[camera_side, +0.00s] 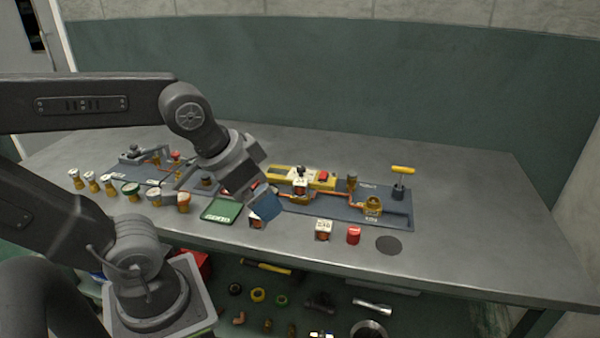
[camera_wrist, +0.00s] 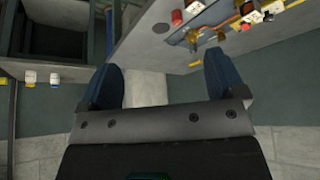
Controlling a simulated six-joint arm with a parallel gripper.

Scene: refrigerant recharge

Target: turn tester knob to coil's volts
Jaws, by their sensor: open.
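My gripper (camera_side: 266,205) is over the front middle of the bench, its blue fingers tilted down to the right. In the wrist view its fingers (camera_wrist: 165,85) are spread apart with nothing between them. A yellow instrument with a red part (camera_side: 324,175), perhaps the tester, stands on the blue-grey board behind the gripper. I cannot make out its knob or scale. A white-labelled block (camera_side: 301,187), perhaps a coil, sits in front of it. A similar labelled block (camera_side: 323,230) stands at the front of the bench; its print is too small to read. Another block (camera_side: 256,221) is partly hidden by my gripper.
A red cylinder (camera_side: 353,236) and a dark disc (camera_side: 389,245) are front right. A green pad (camera_side: 222,211) lies left of the gripper. Several brass fittings (camera_side: 108,185) line the left. A yellow-handled tool (camera_side: 400,180) stands upright at right. The bench's right end is clear.

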